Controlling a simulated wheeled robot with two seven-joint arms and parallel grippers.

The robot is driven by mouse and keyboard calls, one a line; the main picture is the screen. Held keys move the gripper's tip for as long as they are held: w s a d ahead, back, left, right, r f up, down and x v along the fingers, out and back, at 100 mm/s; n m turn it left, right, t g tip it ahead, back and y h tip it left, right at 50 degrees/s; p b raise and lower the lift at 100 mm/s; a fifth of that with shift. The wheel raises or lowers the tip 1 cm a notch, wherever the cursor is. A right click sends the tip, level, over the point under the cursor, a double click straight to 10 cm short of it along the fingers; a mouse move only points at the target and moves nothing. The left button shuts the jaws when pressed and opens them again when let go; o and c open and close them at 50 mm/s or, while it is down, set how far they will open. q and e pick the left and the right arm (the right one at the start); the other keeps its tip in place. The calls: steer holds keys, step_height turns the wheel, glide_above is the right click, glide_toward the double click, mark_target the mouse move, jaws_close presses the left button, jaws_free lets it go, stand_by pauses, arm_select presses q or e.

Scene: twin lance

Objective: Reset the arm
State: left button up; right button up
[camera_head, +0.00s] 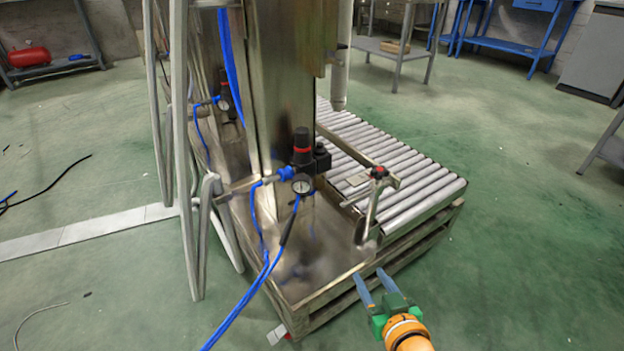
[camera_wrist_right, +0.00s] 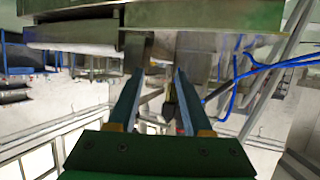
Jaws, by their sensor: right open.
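My right gripper (camera_head: 373,285) comes in at the bottom of the head view, with an orange wrist, a green body and two blue-grey fingers. The fingers are apart and nothing shows between them. It sits in front of the near right edge of the metal machine base (camera_head: 300,287). In the right wrist view the two fingers (camera_wrist_right: 155,100) also stand apart, with machine parts beyond them. My left gripper is not in either view.
A roller conveyor (camera_head: 400,170) lies beyond my right gripper. A metal lever (camera_head: 372,205) stands at its near end. A regulator with a gauge (camera_head: 302,165) and blue hoses (camera_head: 245,300) is on the machine. Green floor (camera_head: 530,230) to the right is clear.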

steer(key=s+d+f+g+h+p, duration=0.1)
steer(key=s+d+f+g+p, duration=0.1)
steer(key=s+f+g, duration=0.45)
steer(key=s+d+f+g+h+p, duration=0.1)
steer(key=s+d+f+g+p, duration=0.2)
steer(key=s, duration=0.6)
arm_select(q)
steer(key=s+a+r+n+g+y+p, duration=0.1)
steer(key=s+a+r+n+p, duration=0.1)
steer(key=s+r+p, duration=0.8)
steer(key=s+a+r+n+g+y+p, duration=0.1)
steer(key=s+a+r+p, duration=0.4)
steer(key=p, duration=2.2)
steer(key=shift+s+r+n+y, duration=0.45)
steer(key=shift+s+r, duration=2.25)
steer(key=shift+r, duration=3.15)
arm_select(e)
steer(key=s+d+r+g, duration=0.2)
steer(key=s+r+g, duration=0.1)
steer(key=s+r, duration=1.4)
steer(key=shift+s+d+r+h, duration=0.15)
steer(key=shift+s+r+h, duration=0.1)
steer(key=shift+r+h, duration=0.2)
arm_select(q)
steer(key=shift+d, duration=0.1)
